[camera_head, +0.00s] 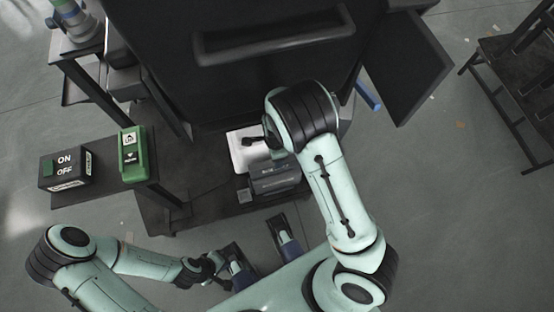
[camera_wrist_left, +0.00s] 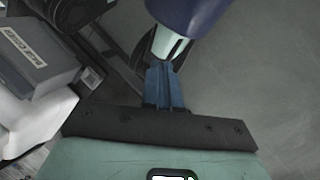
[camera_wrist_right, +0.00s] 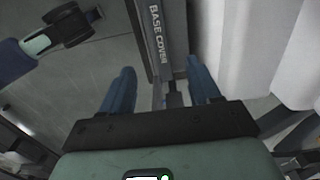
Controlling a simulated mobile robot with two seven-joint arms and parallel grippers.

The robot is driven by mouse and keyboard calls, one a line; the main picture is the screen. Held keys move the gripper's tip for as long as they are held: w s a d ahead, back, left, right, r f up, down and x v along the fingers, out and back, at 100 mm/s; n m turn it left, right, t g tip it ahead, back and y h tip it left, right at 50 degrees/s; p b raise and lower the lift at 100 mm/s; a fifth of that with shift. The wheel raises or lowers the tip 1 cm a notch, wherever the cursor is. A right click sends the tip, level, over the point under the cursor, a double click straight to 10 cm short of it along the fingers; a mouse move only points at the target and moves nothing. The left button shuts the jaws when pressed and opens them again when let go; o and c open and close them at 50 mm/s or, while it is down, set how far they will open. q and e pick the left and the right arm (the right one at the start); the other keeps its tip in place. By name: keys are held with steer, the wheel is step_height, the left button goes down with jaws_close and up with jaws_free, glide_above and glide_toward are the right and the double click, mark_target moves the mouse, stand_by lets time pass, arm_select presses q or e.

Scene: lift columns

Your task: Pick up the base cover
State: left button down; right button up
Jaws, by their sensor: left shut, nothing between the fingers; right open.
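The base cover (camera_head: 275,185) is a dark grey box-like part with pale lettering, low in front of the black machine, beside a white block. In the left wrist view, the base cover (camera_wrist_left: 38,50) lies at the upper left, apart from my left gripper (camera_wrist_left: 165,75), whose blue fingers are together and empty. In the head view, my left gripper (camera_head: 222,260) is low, below and left of the cover. My right gripper (camera_wrist_right: 162,85) is open, with the lettered base cover (camera_wrist_right: 158,40) showing between and beyond its fingers. Contact cannot be told. The head view hides its fingers behind the arm.
The black machine (camera_head: 270,75) rises behind the cover, with an open panel (camera_head: 405,65) at right. A dark side table (camera_head: 105,180) at left holds an ON/OFF box (camera_head: 65,170) and a green box (camera_head: 133,155). A white block (camera_head: 240,150) adjoins the cover.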

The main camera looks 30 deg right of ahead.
steer(key=b, duration=0.2)
glide_above(275, 173)
steer(key=w+d, duration=0.1)
step_height(275, 173, down, 7)
steer(key=shift+w+d+r, duration=0.1)
steer(key=shift+r, duration=0.1)
steer(key=shift+f+b, duration=1.15)
steer(key=shift+f, duration=2.05)
arm_select(q)
steer(key=w+a+f+t, duration=0.1)
steer(key=w+a+f, duration=0.1)
steer(key=w+f, duration=0.2)
steer(key=shift+w+f+t+y, duration=0.3)
steer(key=shift+w+f+t, duration=0.05)
steer(key=shift+f+t, duration=0.05)
arm_select(e)
steer(key=shift+w+r, duration=0.1)
jaws_close()
